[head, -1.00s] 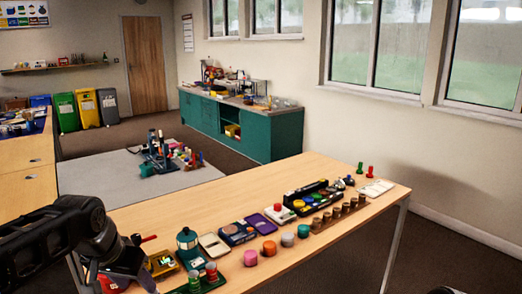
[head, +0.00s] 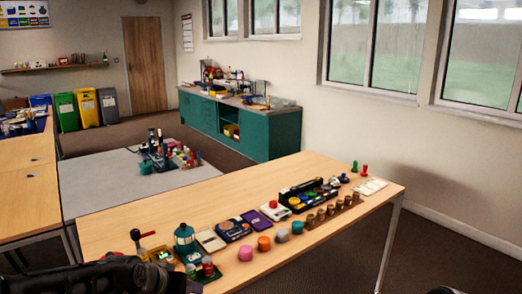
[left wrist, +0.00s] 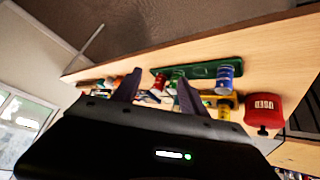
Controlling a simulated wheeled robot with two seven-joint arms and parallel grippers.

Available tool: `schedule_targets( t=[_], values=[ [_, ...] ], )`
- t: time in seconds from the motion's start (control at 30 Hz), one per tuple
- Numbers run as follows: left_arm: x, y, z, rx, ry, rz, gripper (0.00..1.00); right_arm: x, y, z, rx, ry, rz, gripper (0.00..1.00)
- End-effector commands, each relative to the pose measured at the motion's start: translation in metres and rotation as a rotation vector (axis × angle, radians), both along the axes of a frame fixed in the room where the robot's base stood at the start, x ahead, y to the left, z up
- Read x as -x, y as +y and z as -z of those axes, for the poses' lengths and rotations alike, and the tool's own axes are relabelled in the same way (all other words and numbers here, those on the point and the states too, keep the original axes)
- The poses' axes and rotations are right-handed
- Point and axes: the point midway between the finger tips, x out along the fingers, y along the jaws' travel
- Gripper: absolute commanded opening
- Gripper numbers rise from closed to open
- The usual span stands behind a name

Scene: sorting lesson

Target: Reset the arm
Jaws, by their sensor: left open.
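My left arm (head: 95,278) lies low along the bottom left edge of the head view, in front of the table's near end. My left gripper (left wrist: 158,90) shows in the left wrist view with its two dark fingers apart and nothing held between them. Past the fingers is the wooden table (head: 140,207) with a green tray (left wrist: 198,73) of small jars and a red object (left wrist: 263,110) marked "USED".
A row of items stands on the table: a teal lantern (head: 185,238), a purple card (head: 255,217), coloured pucks such as a pink one (head: 245,253), and a black tray (head: 304,196). The table's left far part is bare. A green cabinet (head: 255,133) stands behind.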

Motion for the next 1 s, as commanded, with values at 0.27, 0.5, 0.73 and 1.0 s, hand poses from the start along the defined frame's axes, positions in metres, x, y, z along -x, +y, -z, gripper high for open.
schedule_targets(
  t=[0.27, 0.5, 0.73, 1.0],
  values=[
    [0.08, -0.068, 0.168, 0.145, 0.191, -0.062, 0.51, 0.0, 0.0, -0.033, -0.001, 0.0, 0.001, 0.38],
    [0.225, -0.102, 0.26, 0.182, 0.479, -0.106, 0.51, 0.0, 0.001, -0.057, -0.001, 0.0, 0.001, 0.38],
    [0.297, -0.116, 0.281, 0.188, 0.648, -0.09, 0.51, 0.0, 0.001, -0.068, -0.001, 0.0, 0.001, 0.38],
    [0.299, -0.116, 0.283, 0.19, 0.655, -0.092, 0.51, 0.0, 0.001, -0.068, -0.001, 0.001, 0.001, 0.38]
  ],
)
